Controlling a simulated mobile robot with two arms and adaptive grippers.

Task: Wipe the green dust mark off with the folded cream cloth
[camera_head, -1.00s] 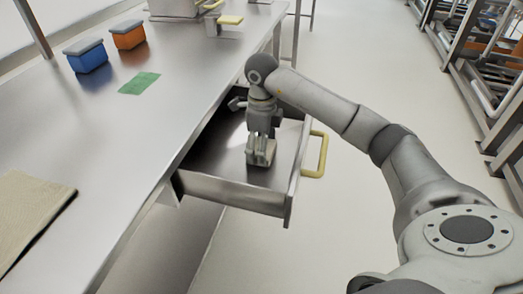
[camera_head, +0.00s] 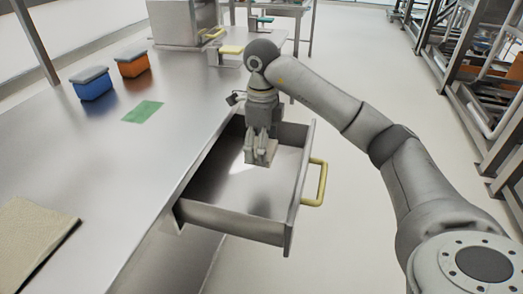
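The green dust mark (camera_head: 143,111) is a flat green patch on the steel counter, in front of the blue and orange containers. A flat beige textured piece (camera_head: 30,238) lies at the counter's lower left, cut by the picture edge; it may be the cream cloth, but I cannot tell whether it is folded. My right gripper (camera_head: 262,160) points down over the open drawer (camera_head: 240,222). Its fingers look close together, but whether they are shut or hold anything is unclear. My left gripper is not in view.
A blue container (camera_head: 93,88) and an orange container (camera_head: 132,67) with grey lids stand near the mark. The open drawer has a yellow handle (camera_head: 315,183). A steel box (camera_head: 183,20) stands at the back. Racks (camera_head: 490,75) line the right; the floor between is clear.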

